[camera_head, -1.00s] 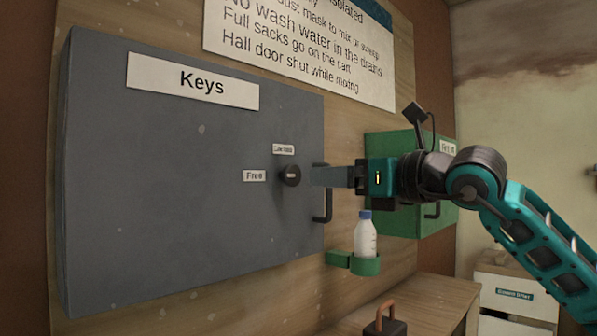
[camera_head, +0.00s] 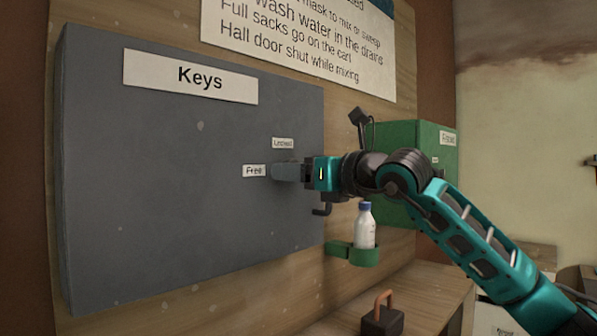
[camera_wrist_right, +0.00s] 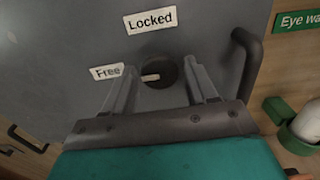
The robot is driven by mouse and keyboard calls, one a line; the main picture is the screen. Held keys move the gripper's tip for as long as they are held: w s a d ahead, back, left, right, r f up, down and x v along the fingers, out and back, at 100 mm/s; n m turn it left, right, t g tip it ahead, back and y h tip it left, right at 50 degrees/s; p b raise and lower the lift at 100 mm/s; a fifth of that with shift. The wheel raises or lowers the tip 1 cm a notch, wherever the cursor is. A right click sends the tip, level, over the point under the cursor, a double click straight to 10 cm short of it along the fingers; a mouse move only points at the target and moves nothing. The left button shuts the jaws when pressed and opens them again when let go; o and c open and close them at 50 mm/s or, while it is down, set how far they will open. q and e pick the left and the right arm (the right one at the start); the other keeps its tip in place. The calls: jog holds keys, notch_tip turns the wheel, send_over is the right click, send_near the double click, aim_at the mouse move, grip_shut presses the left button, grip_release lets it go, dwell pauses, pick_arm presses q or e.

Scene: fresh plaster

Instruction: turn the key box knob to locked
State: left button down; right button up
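The grey key box (camera_head: 150,220) fills the left of the head view, with a "Keys" label. In the right wrist view its dark round knob (camera_wrist_right: 164,72) has a pale mark pointing left toward the "Free" label (camera_wrist_right: 107,72). The "Locked" label (camera_wrist_right: 150,20) is above the knob. My right gripper (camera_head: 280,172) is at the box front and hides the knob in the head view. In the wrist view, its open fingers (camera_wrist_right: 161,82) stand on either side of the knob, with small gaps showing. My left gripper is not in view.
A dark box handle (camera_wrist_right: 245,62) is close to the right of my right fingers. A bottle (camera_head: 365,228) stands in a green holder (camera_head: 362,257) below my right arm. A green box (camera_head: 400,135) is behind the arm; a padlock-shaped object (camera_head: 382,320) is below.

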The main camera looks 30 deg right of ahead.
grip_shut()
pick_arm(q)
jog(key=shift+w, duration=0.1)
